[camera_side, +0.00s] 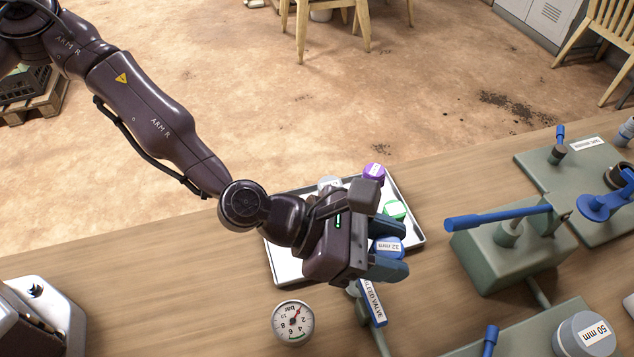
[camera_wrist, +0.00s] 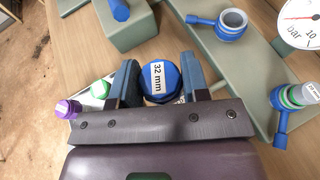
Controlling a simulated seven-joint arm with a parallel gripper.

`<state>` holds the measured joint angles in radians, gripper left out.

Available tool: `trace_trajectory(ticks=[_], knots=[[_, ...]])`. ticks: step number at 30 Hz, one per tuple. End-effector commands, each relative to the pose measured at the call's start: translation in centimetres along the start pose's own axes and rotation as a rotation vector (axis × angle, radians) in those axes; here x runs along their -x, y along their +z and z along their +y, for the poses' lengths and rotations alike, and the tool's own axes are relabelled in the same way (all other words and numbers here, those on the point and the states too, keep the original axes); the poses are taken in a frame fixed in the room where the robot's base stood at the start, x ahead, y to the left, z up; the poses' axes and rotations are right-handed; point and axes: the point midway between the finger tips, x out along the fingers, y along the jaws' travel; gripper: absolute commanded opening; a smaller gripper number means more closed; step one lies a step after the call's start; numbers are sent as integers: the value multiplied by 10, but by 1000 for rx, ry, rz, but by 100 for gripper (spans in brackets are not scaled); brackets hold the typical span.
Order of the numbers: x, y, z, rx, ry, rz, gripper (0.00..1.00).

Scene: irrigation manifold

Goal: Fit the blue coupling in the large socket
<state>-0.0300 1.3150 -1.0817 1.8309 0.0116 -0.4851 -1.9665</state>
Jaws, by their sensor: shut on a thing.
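The blue coupling (camera_side: 387,246), labelled "32 mm", is between the two fingers of my gripper (camera_side: 388,243), which is shut on it. In the wrist view the coupling (camera_wrist: 160,80) shows its round blue end and white label between the fingertips (camera_wrist: 160,76). In the side view my gripper holds it over the near right part of the tray. An open blue-ringed fitting with a lever (camera_wrist: 232,20) stands ahead in the wrist view; I cannot tell whether it is the large socket. The coupling is apart from it.
The metal tray (camera_side: 285,268) also holds a purple-capped part (camera_side: 374,172), a green part (camera_side: 395,210) and a pale part (camera_side: 329,184). A green block with a blue lever (camera_side: 500,218), a pressure gauge (camera_side: 293,322) and a grey "50 mm" part (camera_side: 585,335) stand around.

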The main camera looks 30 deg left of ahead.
Motion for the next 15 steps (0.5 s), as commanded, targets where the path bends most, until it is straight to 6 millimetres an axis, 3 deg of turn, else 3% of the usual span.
trace_trajectory(ticks=[1, 3, 9, 12, 15], knots=[[-18, 9, -22, -22, -48, -2, 15], [-38, 19, -48, -46, -106, -2, 15], [-85, 46, -118, -108, -257, -3, 15], [-101, 57, -138, -129, -308, -2, 15], [-110, 66, -140, -138, -332, -2, 15]])
